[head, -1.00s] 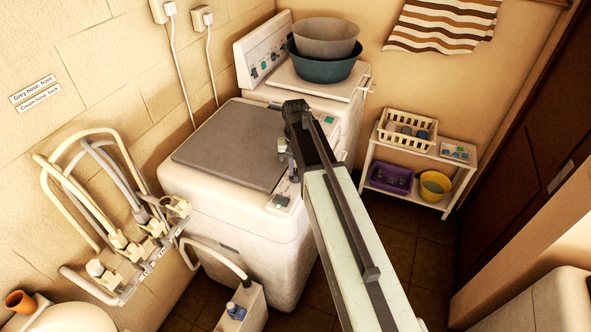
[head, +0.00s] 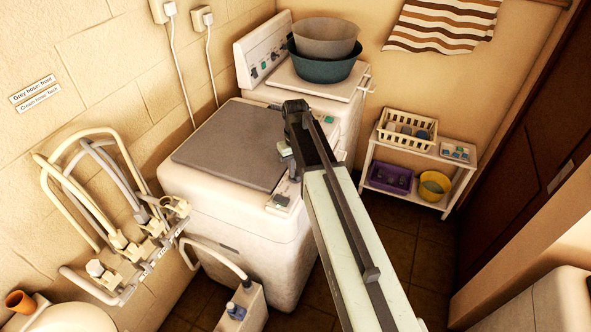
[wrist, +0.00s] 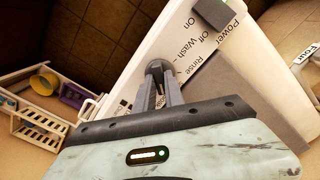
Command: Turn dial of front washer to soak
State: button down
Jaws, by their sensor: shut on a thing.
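The front washer (head: 237,220) is a white top-loader with a grey lid (head: 225,145) and a control strip on its right side. My gripper (head: 286,152) is over this strip. In the wrist view, my gripper (wrist: 160,82) is shut on a dark dial (wrist: 156,67), with a finger on either side. The strip (wrist: 172,55) carries the words Power, On, Off, Wash and Rinse. Other lettering beside the dial is partly hidden by the fingers. I cannot read the dial's pointer or see the word soak.
A second washer (head: 258,60) stands behind, with grey and teal basins (head: 322,70) on it. Hoses and taps (head: 115,240) line the left wall. A white rack (head: 412,150) with a basket and buckets stands at the right. The floor between has some room.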

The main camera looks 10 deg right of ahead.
jog(key=c, duration=1.4)
grip_release()
jog(key=shift+c, duration=0.2)
jog(key=shift+r, duration=0.1)
notch_tip(320, 180, up, 8)
jog(key=p, duration=0.8)
jog(key=shift+f, duration=0.2)
